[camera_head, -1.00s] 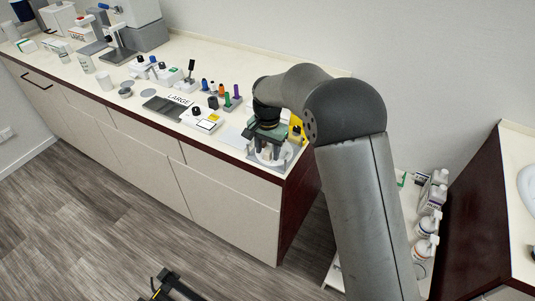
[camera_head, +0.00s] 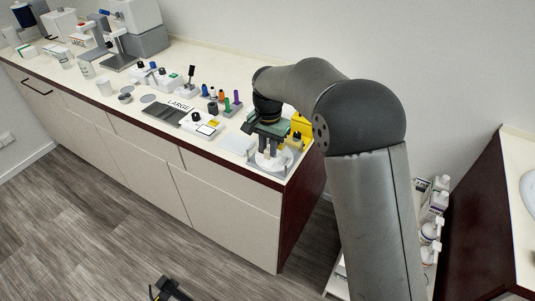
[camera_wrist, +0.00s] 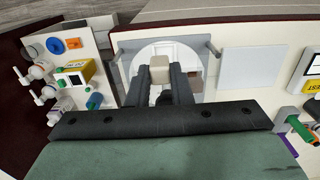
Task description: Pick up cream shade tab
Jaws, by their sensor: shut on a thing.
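The cream shade tab (camera_wrist: 159,69) is a small beige block between my two dark fingertips in the wrist view. My gripper (camera_wrist: 160,82) is shut on it, with a finger against each side. Behind the tab is a round white dish (camera_wrist: 140,62) in a grey holder (camera_wrist: 119,72). In the head view my gripper (camera_head: 270,155) points down over this dish at the counter's near right corner. The tab is too small there to make out clearly. I cannot tell whether the tab still touches the dish.
A pale flat pad (camera_wrist: 250,60) lies beside the holder. A yellow block (camera_head: 301,124) stands behind my gripper. Coloured bottles (camera_head: 222,97) and a dark tray (camera_head: 165,113) are to the left. A lower shelf with white bottles (camera_head: 431,228) is to the right.

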